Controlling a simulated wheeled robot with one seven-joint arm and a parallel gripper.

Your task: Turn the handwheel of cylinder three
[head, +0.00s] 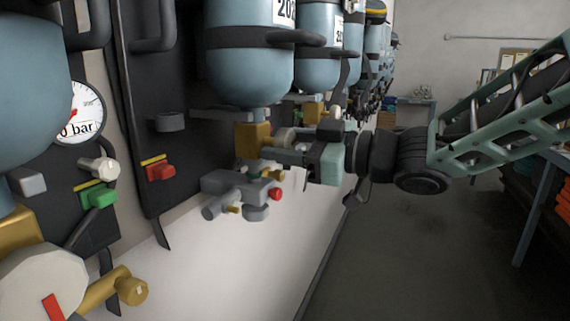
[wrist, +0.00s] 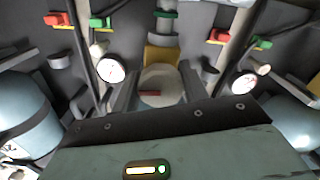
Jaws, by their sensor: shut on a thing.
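My gripper (head: 277,151) reaches in from the right in the head view, its fingers at a brass valve (head: 253,138) under a blue cylinder (head: 247,75). In the wrist view a round cream handwheel (wrist: 160,92) with a red mark sits between my two grey fingers, which are shut on its sides. In the head view the fingers partly hide this handwheel (head: 285,137). The brass valve body (wrist: 162,58) shows beyond it in the wrist view. The cylinder's label is cut off, so I cannot read which number it is.
A nearer handwheel (head: 45,285) with a red mark stands at the lower left. A gauge (head: 82,112) and green (head: 99,197) and red (head: 161,171) switches are on the dark panels. More cylinders (head: 375,55) line the wall beyond. The floor (head: 410,240) below my arm is clear.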

